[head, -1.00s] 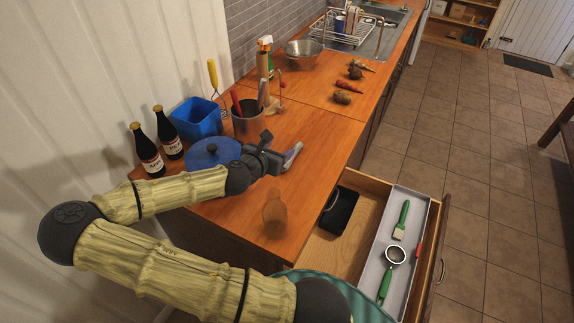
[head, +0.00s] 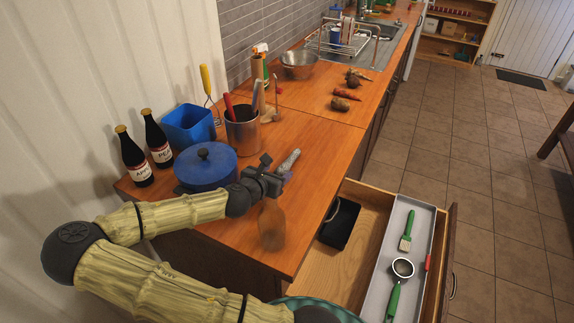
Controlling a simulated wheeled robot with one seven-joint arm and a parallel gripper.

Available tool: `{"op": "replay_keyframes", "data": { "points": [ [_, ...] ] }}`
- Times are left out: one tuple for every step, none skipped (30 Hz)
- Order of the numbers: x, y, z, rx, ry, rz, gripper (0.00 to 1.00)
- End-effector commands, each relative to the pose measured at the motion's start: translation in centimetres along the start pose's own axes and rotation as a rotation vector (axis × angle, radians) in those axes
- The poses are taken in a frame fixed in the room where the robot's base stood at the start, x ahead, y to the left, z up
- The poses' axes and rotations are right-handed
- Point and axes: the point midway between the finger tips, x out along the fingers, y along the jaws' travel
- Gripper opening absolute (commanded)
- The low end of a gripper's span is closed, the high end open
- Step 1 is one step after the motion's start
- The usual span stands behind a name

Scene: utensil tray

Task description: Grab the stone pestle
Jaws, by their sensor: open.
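A grey, elongated object that looks like the stone pestle (head: 290,160) lies on the wooden counter, right of the blue pot. My gripper (head: 274,178) is open and just in front of its near end, with the fingers close to it. The near end is partly hidden by the dark fingers, and I cannot tell whether they touch it. Nothing shows held between the fingers.
A blue lidded pot (head: 207,167) stands left of my gripper, with a metal utensil holder (head: 242,132) behind. A brown rounded object (head: 272,226) stands near the counter edge. An open drawer (head: 355,230) holds a grey tray (head: 411,223) with utensils.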

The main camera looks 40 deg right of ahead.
Motion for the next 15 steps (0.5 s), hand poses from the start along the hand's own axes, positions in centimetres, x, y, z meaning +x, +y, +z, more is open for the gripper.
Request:
{"op": "replay_keyframes", "data": {
  "points": [
    [0.4, -0.1, 0.0, 0.0, 0.0, -0.001, 0.58],
    [0.5, 0.0, 0.0, 0.0, 0.0, 0.0, 0.58],
    [0.6, 0.0, 0.0, -0.001, 0.0, 0.001, 0.58],
    [0.6, 0.0, 0.0, -0.001, 0.0, 0.002, 0.58],
    [0.6, 0.0, 0.0, -0.001, 0.0, 0.002, 0.58],
    [0.6, 0.0, 0.0, -0.001, 0.0, 0.002, 0.58],
    [0.6, 0.0, 0.0, -0.001, 0.0, 0.002, 0.58],
    [0.5, 0.0, 0.0, -0.001, 0.0, 0.001, 0.58],
    [0.6, 0.0, 0.0, -0.001, 0.0, 0.001, 0.58],
    [0.6, 0.0, 0.0, -0.001, 0.0, 0.001, 0.58],
    [0.6, 0.0, 0.0, 0.0, 0.001, 0.001, 0.58],
    [0.8, 0.0, 0.0, -0.001, 0.001, 0.001, 0.58],
    [1.0, 0.0, 0.0, -0.001, 0.001, 0.001, 0.58],
    [1.2, -0.1, 0.1, 0.0, 0.001, 0.0, 0.58],
    [1.6, -0.2, 0.1, 0.0, 0.001, -0.002, 0.58]
  ]
}}
